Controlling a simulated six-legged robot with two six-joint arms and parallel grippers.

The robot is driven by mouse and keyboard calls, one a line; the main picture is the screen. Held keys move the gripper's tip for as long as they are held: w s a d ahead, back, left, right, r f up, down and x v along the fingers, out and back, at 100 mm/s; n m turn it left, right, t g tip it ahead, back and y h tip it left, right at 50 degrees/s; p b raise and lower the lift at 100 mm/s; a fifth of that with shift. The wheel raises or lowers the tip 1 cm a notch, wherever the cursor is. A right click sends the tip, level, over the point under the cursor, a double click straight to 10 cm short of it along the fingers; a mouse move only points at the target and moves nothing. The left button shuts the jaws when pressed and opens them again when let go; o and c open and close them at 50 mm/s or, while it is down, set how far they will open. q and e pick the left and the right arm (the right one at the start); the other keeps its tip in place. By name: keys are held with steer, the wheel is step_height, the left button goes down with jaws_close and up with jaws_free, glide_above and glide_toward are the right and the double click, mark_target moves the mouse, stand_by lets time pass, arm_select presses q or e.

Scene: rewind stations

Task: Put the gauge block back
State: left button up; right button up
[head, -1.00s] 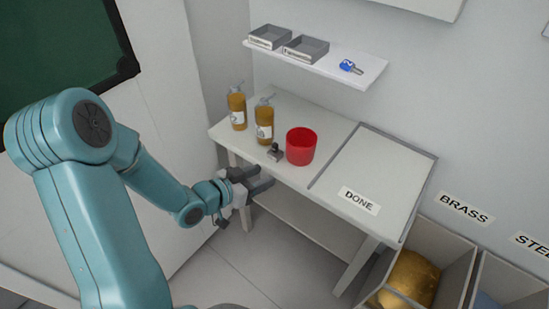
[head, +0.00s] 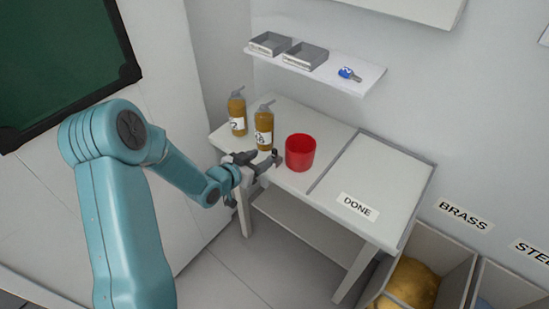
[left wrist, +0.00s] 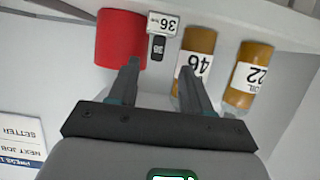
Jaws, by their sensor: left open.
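A small grey block with a dark knob, which I take for the gauge block (head: 277,154), stands on the white table beside the red cup (head: 300,152). My left gripper (head: 262,164) is open at the table's front edge, close to the block and partly covering it in the head view. In the left wrist view the block's numbered grey face (left wrist: 163,22) and dark knob (left wrist: 157,48) show beyond and between the open fingertips (left wrist: 160,64). Nothing is held. I cannot tell whether a finger touches the knob. My right gripper is not in view.
Two amber pump bottles (head: 237,113) (head: 264,129) stand left of the cup. A framed area marked DONE (head: 385,180) is empty at the right. Above is a shelf (head: 359,86) with two grey trays (head: 305,56) and a blue item (head: 349,74). Bins (head: 445,244) stand lower right.

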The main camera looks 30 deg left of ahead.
mark_target(273, 153)
arm_select(q)
steer(key=p+x, duration=0.1)
steer(key=x, duration=0.4)
steer(key=shift+w+d+f, duration=0.15)
steer(key=shift+f, duration=0.05)
jaws_close()
steer(key=shift+r, duration=0.15)
